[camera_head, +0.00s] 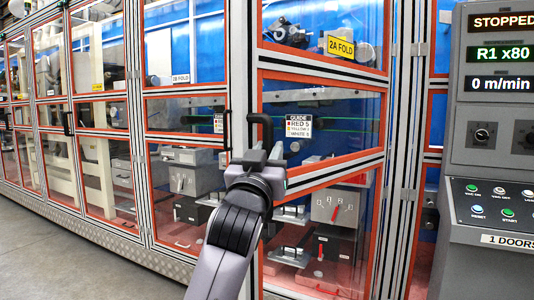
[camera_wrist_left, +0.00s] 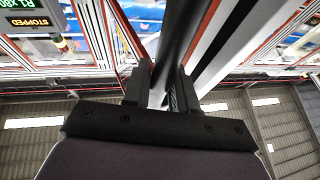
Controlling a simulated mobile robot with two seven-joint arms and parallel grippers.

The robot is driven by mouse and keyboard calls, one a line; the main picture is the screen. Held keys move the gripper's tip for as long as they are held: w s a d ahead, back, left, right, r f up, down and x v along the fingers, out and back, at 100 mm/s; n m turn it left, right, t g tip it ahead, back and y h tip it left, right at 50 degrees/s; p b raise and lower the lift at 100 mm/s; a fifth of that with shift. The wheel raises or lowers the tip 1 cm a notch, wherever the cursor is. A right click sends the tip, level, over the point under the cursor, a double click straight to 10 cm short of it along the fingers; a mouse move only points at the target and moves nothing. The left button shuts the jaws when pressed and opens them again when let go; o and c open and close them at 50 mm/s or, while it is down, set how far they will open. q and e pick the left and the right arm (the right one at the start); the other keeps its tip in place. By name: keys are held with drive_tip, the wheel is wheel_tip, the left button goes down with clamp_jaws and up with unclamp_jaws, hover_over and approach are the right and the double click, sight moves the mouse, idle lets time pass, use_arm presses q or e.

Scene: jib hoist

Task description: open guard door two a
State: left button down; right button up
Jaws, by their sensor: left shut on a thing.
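Guard door 2A (camera_head: 322,168) is a clear panel in an orange and aluminium frame, with a yellow "2A FOLD" label (camera_head: 341,46). Its rails slant against those of the neighbouring doors, so its left edge stands out toward me; it looks partly open, hinged on the right. A black bar handle (camera_head: 268,126) is on its left edge. My left gripper (camera_head: 262,155) is shut on this handle. In the left wrist view the dark handle bar (camera_wrist_left: 181,40) runs between the fingers of my left gripper (camera_wrist_left: 165,88). My right gripper is not in view.
A grey control console (camera_head: 490,150) reading "STOPPED" and "0 m/min" stands close on the right. Guard door 2B (camera_head: 186,125) and further closed doors run off to the left. The grey floor (camera_head: 60,240) at the lower left is clear.

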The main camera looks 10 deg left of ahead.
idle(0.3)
use_arm(q)
drive_tip(key=c, duration=1.3)
unclamp_jaws()
drive_tip(key=shift+o, duration=0.2)
drive_tip(key=v, duration=0.7)
drive_tip(key=shift+b, duration=0.45)
drive_tip(key=shift+s, duration=0.1)
